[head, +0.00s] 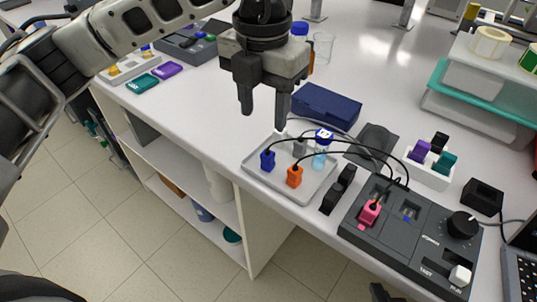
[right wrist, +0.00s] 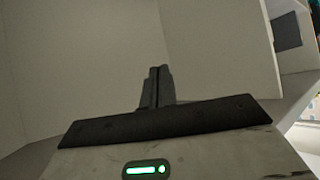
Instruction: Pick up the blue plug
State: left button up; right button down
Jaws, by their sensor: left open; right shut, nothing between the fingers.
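The blue plug (head: 267,161) stands in the left part of a shallow grey tray (head: 306,198), with a black cable running from it to the right. An orange plug (head: 294,177) and a grey plug (head: 299,148) are in the same tray. My left gripper (head: 263,117) points down, open and empty, above and behind the blue plug and apart from it. My right gripper shows in the right wrist view (right wrist: 156,86), its fingers shut with nothing between them, away from the tray.
A dark control box (head: 410,238) with a pink plug (head: 369,212) is to the right. A dark blue box (head: 326,104) lies behind the tray. Cables arch over the tray. The table's front edge is close to it.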

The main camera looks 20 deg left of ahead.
pick_arm(q)
send_over(265, 155)
jog(key=f, duration=0.6)
jog(key=shift+s+f, duration=0.15)
jog(key=shift+s, duration=0.2)
jog(key=shift+w+f+p, duration=0.2)
jog(key=shift+f+p, duration=0.3)
jog(key=shift+f, duration=1)
jog(key=shift+w+f+p, duration=0.15)
jog(key=shift+f+p, duration=0.35)
jog(key=shift+f, duration=0.95)
grip_shut()
